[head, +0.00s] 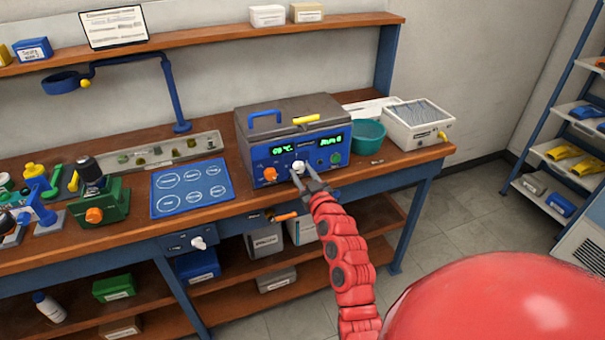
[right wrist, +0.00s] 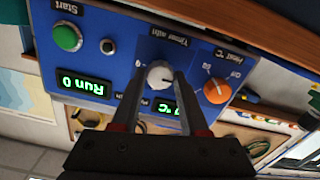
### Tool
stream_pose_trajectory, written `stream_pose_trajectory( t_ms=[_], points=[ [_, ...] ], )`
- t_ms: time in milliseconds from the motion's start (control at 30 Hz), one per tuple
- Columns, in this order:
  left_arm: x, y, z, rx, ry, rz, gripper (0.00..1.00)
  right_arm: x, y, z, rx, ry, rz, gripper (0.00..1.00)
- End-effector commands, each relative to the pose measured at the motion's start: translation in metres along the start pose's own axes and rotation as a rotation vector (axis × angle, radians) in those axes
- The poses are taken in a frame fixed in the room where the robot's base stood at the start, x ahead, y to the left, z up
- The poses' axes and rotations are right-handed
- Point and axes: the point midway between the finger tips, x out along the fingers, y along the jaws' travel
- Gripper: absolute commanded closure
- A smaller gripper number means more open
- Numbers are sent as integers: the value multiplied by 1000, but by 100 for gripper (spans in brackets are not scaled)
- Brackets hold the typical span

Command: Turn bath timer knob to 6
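The bath (head: 295,130) is a grey-lidded unit with a blue front panel on the bench. Its white timer knob (head: 298,166) is in the middle of the panel; the right wrist view, which is upside down, shows the knob (right wrist: 159,75) under a "Timer min" label. An orange heat knob (right wrist: 217,90) and a green Start button (right wrist: 67,38) flank it. A green display (right wrist: 80,84) reads "Run 0". My right gripper (head: 303,174) has one finger on each side of the timer knob; contact is unclear. The knob's pointer is not readable. My left gripper is not in view.
A teal bowl (head: 367,136) and a white box (head: 416,124) stand to the bath's right. A blue mat with marked circles (head: 191,187) and a green device (head: 101,203) are to its left. Below the bench edge are an orange handle (head: 284,216) and a white knob (head: 198,242).

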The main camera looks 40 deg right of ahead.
Motion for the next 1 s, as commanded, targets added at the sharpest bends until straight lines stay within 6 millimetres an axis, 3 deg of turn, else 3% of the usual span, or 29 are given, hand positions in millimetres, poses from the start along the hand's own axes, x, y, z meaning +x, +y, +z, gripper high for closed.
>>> stream_pose_trajectory(
  t_ms=[33,167,567,1000],
  points=[
    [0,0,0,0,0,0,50,0,0,0,0,0,0,80],
    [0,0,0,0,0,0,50,0,0,0,0,0,0,100],
    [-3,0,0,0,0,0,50,0,0,1,58,-1,0,100],
    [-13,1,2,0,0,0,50,0,0,1,403,2,2,100]
  ],
)
